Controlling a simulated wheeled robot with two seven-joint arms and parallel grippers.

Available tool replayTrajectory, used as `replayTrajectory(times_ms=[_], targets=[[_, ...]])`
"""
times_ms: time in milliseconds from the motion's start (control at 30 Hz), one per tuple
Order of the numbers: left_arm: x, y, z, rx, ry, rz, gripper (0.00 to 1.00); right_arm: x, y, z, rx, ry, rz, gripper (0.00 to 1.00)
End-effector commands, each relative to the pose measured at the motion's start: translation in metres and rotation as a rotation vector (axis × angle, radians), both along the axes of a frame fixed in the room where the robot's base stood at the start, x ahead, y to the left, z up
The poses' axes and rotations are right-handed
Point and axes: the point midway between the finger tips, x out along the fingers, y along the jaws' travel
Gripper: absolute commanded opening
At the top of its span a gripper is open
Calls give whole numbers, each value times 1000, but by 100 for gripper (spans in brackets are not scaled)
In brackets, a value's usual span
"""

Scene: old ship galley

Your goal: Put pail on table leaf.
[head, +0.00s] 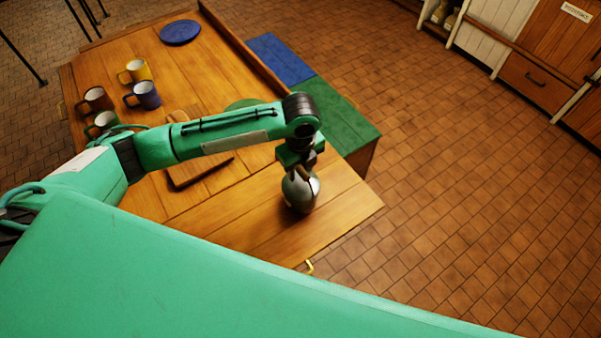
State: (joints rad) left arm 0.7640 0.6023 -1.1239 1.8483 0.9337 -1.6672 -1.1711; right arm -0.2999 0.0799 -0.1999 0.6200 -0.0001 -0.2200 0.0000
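A grey-white, rounded metal vessel, which I take to be the pail (301,194), is at the near right end of the wooden table, over the table leaf (345,202). Whether its base touches the leaf is hard to tell. My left gripper (303,168) points down right at the top of the pail, and the two overlap in the view. The fingers are small and dark, so their grip on the pail is unclear. My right gripper is out of view.
Several mugs, including a yellow mug (137,71) and a blue mug (147,95), stand at the table's left side. A blue plate (180,32) lies at the far end. A wooden board (200,172) lies under my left arm. A green-topped bench (335,115) adjoins the right side.

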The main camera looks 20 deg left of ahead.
Motion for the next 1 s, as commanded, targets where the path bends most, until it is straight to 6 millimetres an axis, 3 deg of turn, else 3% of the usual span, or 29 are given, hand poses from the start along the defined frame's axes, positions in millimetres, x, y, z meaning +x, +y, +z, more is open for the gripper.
replayTrajectory(times_ms=[200,433,600,1000], targets=[[1,0,47,-1,-6,-2,40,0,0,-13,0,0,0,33],[1,-1,84,-2,-2,0,40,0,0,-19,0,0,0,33],[0,0,94,-1,-1,0,40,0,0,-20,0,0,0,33],[0,0,94,0,0,0,40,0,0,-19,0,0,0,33]])
